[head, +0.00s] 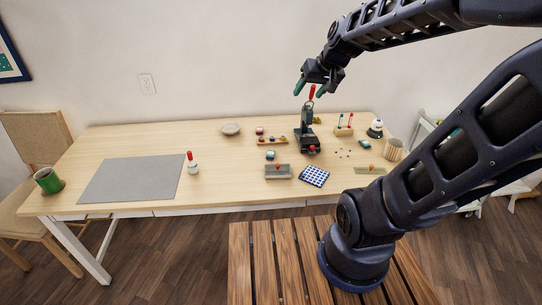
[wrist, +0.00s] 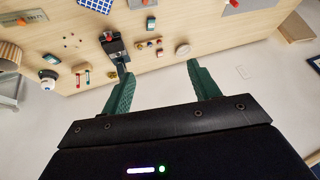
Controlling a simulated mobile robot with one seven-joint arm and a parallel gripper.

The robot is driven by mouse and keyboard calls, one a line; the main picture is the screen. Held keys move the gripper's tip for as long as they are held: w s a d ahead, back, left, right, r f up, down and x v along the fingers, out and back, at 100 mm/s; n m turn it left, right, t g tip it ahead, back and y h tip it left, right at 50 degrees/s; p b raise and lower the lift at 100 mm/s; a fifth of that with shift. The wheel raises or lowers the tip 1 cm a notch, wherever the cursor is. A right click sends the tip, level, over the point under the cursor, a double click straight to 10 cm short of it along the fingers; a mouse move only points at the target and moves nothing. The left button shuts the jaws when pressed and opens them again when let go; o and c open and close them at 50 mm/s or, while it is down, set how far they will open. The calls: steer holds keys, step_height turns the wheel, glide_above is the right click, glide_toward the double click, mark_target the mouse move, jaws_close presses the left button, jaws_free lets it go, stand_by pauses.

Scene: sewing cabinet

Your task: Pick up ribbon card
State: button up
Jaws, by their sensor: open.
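My gripper (head: 310,89) is open and empty, high above the back of the table near the wall. In the wrist view its two green fingers (wrist: 158,76) are spread apart with nothing between them. I cannot tell for sure which item is the ribbon card. A small teal-and-white piece (head: 270,155) lies left of the black press, and a small blue-teal piece (head: 364,144) lies right of it. Flat plates with an orange part lie near the front edge, one grey (head: 278,173) and one beige (head: 370,170). My gripper is well apart from all of these.
The black press (head: 308,140) with a red handle stands below my gripper. A wooden tray (head: 271,141), a peg stand (head: 343,131) and a blue patterned cloth (head: 314,176) surround it.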

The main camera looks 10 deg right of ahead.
steer(key=w+a+f+t+y, duration=0.1)
steer(key=w+a+f, duration=0.15)
steer(key=w, duration=0.35)
steer(key=w+a+f+y, duration=0.1)
steer(key=w+a, duration=0.3)
steer(key=w, duration=0.1)
steer(key=m+h, duration=0.3)
glide_above(270, 153)
steer(key=s, duration=0.4)
step_height(270, 153, down, 15)
steer(key=shift+w+f+m+g+h, duration=0.15)
steer(key=shift+w+f+g+h, duration=0.35)
steer(key=shift+f, duration=3.45)
steer(key=shift+w+f+m+g+h, duration=0.15)
steer(key=shift+w+f+h, duration=0.45)
steer(key=shift+f, duration=3.3)
steer(key=shift+w+f+m+g+h, duration=0.1)
steer(key=shift+w+f+g+h, duration=0.4)
steer(key=shift+f, duration=3.45)
steer(key=shift+w, duration=0.15)
steer(key=shift+c, duration=0.2)
steer(key=c, duration=1)
